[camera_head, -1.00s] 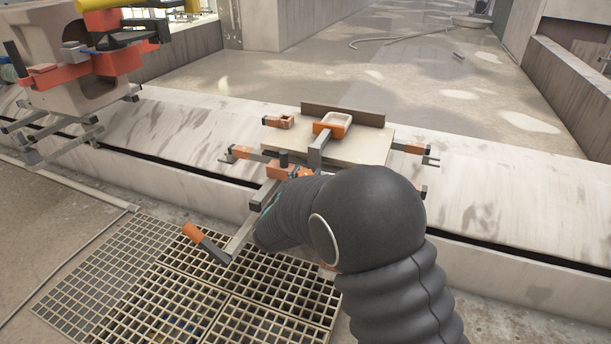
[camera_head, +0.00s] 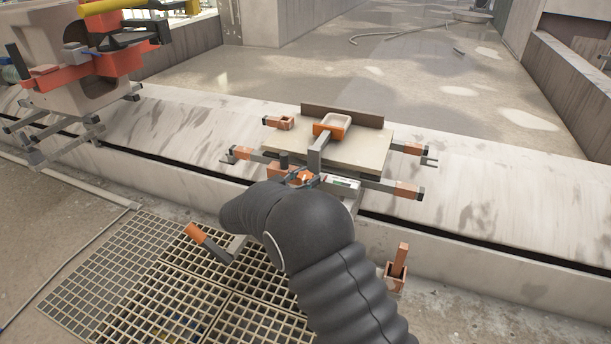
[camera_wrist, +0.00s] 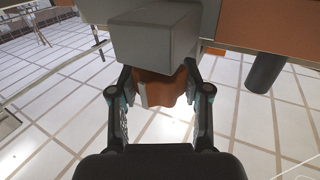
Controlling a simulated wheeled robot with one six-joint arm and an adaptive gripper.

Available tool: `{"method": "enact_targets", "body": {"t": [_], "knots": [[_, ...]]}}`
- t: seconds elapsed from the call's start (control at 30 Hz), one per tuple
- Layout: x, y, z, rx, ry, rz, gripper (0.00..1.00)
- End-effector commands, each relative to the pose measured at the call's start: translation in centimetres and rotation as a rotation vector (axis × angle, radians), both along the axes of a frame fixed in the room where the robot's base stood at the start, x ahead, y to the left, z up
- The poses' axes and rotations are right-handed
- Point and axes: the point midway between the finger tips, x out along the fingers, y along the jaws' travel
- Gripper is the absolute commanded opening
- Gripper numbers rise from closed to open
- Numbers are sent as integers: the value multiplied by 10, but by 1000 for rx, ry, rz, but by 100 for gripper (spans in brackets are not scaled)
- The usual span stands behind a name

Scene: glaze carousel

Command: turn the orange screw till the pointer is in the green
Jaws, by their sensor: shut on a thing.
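The orange screw (camera_wrist: 155,90) is in the wrist view, under a grey block, between the two fingers of my gripper (camera_wrist: 163,94). My gripper is shut on it. In the head view the orange screw (camera_head: 302,177) shows small at the near edge of the carousel fixture, with my gripper (camera_head: 303,182) around it from the near side. A white gauge strip (camera_head: 343,183) with a green patch lies just right of the screw. The pointer is too small to make out.
Orange-and-grey bars stick out on both sides. An orange-handled lever (camera_head: 208,242) stands over the floor grating. An orange post in a box (camera_head: 397,270) stands at the right.

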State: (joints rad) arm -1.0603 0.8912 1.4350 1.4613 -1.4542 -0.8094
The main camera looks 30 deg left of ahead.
Motion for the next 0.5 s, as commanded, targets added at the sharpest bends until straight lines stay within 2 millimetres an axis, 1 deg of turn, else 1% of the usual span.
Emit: {"method": "enact_targets", "body": {"t": [0.2,0.5], "knots": [[0,0,0,0,-1,-38,13],[1,0,0,0,-1,-41,13]]}}
